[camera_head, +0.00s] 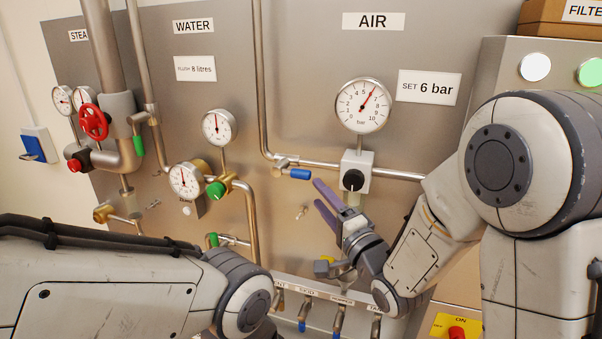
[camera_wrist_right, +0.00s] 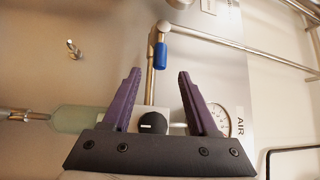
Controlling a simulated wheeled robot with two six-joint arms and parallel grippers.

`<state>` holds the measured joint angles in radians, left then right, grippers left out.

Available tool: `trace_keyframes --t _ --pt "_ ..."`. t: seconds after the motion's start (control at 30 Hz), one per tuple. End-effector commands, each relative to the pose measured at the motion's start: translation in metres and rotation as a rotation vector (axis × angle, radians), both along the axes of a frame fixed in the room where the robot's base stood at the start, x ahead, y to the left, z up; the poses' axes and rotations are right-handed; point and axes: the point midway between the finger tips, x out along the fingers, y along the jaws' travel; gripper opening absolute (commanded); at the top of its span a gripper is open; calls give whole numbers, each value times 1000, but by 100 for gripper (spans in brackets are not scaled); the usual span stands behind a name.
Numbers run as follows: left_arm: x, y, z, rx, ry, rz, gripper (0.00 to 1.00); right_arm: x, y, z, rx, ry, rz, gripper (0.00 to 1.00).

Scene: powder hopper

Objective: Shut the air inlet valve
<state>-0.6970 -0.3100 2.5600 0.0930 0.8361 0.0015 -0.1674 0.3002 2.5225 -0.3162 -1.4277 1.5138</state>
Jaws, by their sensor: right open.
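The air inlet valve (camera_head: 281,162) sits on the steel pipe under the AIR label, left of the regulator. Its blue lever handle (camera_head: 299,174) points right, roughly along the pipe that runs to the regulator. In the right wrist view the blue handle (camera_wrist_right: 160,56) lies beyond and between the fingertips. My right gripper (camera_head: 317,192) is open and empty, with purple fingers just below and right of the handle, apparently apart from it. It also shows in the wrist view (camera_wrist_right: 160,73). My left gripper is out of view; only my left arm shows at lower left.
The regulator (camera_head: 357,170) with a black knob stands right of the handle, close to my right fingers. The air gauge (camera_head: 363,106) above it reads near 6. A green WATER handle (camera_head: 215,189) is further left. Small labelled valves line the rail (camera_head: 307,290) below.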

Motion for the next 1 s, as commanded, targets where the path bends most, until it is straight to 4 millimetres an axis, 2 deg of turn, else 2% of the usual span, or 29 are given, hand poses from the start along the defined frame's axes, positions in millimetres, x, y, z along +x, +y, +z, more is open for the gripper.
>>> trace_keyframes --t 0.3,0.5,0.63,0.9,0.93,1.0 --pt "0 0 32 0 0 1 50 51 28 13 -3 1 0 59" --pt "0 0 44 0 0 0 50 74 40 16 -3 0 -1 59" --pt "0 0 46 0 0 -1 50 81 43 16 -3 0 -1 59" --pt "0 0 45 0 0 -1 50 82 44 15 -3 0 -1 59" --pt "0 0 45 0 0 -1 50 82 44 15 -3 0 -1 52" --pt "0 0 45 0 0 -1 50 82 44 15 -3 0 -1 25"
